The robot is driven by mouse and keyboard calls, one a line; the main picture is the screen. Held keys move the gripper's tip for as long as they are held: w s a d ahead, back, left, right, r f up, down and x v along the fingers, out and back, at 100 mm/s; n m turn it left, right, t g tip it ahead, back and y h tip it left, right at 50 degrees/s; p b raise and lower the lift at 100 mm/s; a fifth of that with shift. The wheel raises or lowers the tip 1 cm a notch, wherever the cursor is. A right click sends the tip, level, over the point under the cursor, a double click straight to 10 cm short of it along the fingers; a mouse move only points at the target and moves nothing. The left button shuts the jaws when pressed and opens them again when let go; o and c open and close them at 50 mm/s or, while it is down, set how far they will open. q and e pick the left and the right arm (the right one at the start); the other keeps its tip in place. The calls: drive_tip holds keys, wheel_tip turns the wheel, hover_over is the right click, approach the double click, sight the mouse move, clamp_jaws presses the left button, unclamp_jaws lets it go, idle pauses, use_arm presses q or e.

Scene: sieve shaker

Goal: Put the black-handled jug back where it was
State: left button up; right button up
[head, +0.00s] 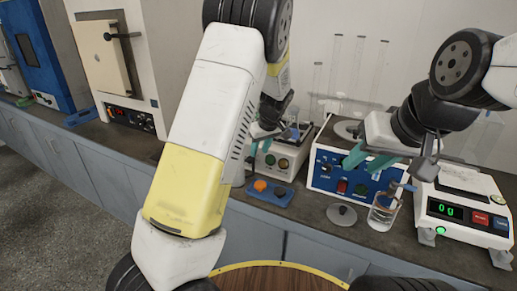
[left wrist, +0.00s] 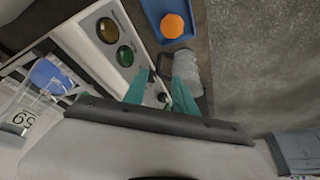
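My left gripper (left wrist: 161,80) is low beside the white box with knobs. Its teal fingers stand apart in the left wrist view. A greyish see-through vessel (left wrist: 191,75) with a black part (left wrist: 176,63) is right at its fingertips. It may be the black-handled jug, but I cannot tell if the fingers touch it. In the head view my own arm hides that spot, and the left gripper (head: 263,132) shows only partly. My right gripper (head: 372,155) is open and empty in front of the blue-fronted unit (head: 340,185). A glass beaker (head: 383,213) stands below it.
A blue tray (head: 283,197) with an orange piece (head: 260,185) lies near the bench edge. A grey lid-like disc (head: 342,214) lies left of the beaker. A scale (head: 462,212) reading 00 stands at right. A clear container (left wrist: 22,112) is left in the wrist view.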

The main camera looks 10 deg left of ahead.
use_arm(q)
drive_tip(key=s+a+r+m+h, duration=0.3)
drive_tip(key=s+a+r+h, duration=0.1)
drive_tip(key=s+r, duration=1.1)
drive_tip(key=s+r+m+t, duration=0.1)
drive_tip(key=s+r+m, duration=0.1)
drive_tip(key=s, duration=0.7)
drive_tip(key=s+r+m+t+h, duration=0.1)
drive_tip(key=s+r+m, duration=0.1)
drive_tip(key=s, duration=0.7)
drive_tip(key=shift+a+m+t, duration=0.25)
drive_tip(key=shift+m+t, duration=0.05)
drive_tip(key=shift+m, duration=0.2)
drive_tip(key=shift+d, duration=0.1)
